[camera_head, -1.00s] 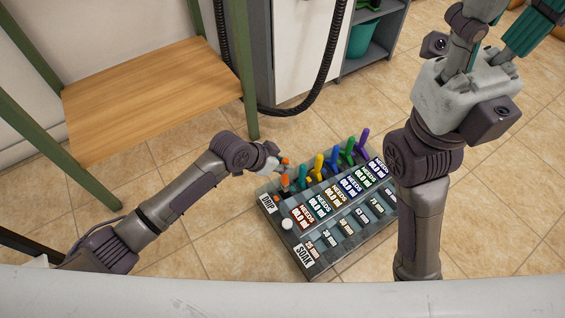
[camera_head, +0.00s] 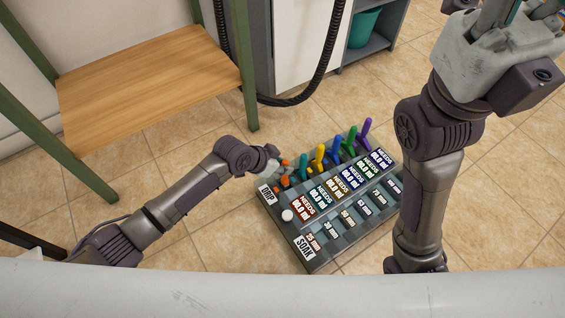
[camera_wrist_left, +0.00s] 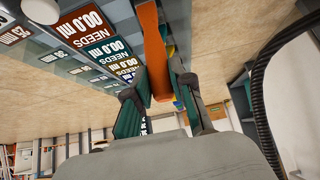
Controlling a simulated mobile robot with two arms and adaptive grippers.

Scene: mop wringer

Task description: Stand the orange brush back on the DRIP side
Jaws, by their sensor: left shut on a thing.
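The orange brush (camera_wrist_left: 155,50) runs between the fingers of my left gripper (camera_wrist_left: 155,105) in the left wrist view, and the gripper is shut on it. In the head view my left gripper (camera_head: 274,163) is at the DRIP end of the rack (camera_head: 320,262), with orange parts of the brush (camera_head: 285,181) beside and below it. The DRIP label (camera_head: 266,195) is at the rack's near-left edge, and the SOAK label (camera_head: 304,248) is at its front corner. I cannot tell whether the brush's lower end touches the rack. My right gripper (camera_head: 512,12) is at the top right, its fingers cut off by the frame.
Several other coloured brushes, such as the yellow one (camera_head: 320,155) and the purple one (camera_head: 366,131), stand in a row along the rack's back. A white knob (camera_head: 287,215) is near DRIP. A wooden bench (camera_head: 145,88) stands left; a black hose (camera_head: 290,101) lies behind.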

